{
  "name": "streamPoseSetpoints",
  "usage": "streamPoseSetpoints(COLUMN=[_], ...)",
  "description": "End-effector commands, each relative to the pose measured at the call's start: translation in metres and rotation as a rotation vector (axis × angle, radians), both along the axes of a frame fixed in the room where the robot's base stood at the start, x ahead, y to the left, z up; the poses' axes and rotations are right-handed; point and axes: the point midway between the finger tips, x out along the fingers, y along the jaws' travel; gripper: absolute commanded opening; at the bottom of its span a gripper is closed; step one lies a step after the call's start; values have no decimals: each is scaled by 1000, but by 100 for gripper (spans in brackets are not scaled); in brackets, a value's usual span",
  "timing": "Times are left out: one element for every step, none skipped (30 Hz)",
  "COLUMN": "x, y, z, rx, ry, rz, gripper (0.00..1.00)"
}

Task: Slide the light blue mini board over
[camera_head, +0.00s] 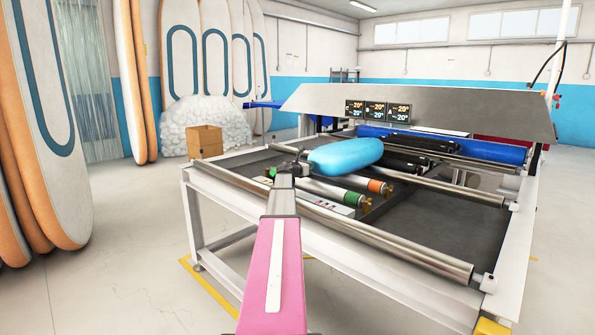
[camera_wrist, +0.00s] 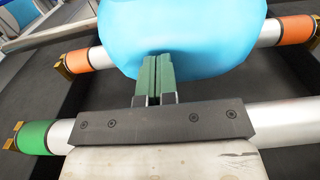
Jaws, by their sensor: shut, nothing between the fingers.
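The light blue mini board (camera_head: 345,155) is a puffy, rounded shape lying over the rollers of the machine table. In the wrist view the board (camera_wrist: 185,35) fills the upper middle, above a silver roller with orange ends. My gripper (camera_head: 298,160) is at the board's near left end in the head view. In the wrist view its green fingertips (camera_wrist: 155,75) are shut together with nothing between them. They overlap the board's near edge; I cannot tell whether they touch it. The board's far side is hidden in the wrist view.
The machine frame (camera_head: 370,238) has a long front roller and a dark bed (camera_head: 430,225). A roller with green ends (camera_wrist: 33,137) lies under my gripper. A grey panel with displays (camera_head: 375,110) stands behind the board. A cardboard box (camera_head: 204,142) and tall boards (camera_head: 180,50) are at left.

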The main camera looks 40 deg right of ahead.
Motion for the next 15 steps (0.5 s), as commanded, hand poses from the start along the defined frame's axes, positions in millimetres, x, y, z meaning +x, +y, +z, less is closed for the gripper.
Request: streamPoseSetpoints(x=[5, 6, 6, 7, 8, 9, 9, 9, 9, 10, 10, 10, 10, 10, 10], y=[-20, -29, -41, -50, -59, -69, -76, -82, -90, -94, -98, -101, -103, -104, -105], z=[0, 0, 0, 0, 0, 0, 0, 0, 0, 0, 0, 0, 0, 0, 0], rx=[0, 0, 0, 0, 0, 0, 0, 0, 0, 0, 0, 0, 0, 0, 0], ry=[0, 0, 0, 0, 0, 0, 0, 0, 0, 0, 0, 0, 0, 0, 0], rz=[-2, -1, -2, -3, -2, -1, -1, -2, -2, -2, -1, 0, 0, 1, 1], gripper=[0, 0, 0, 0, 0, 0, 0, 0, 0, 0, 0, 0, 0, 0, 0])
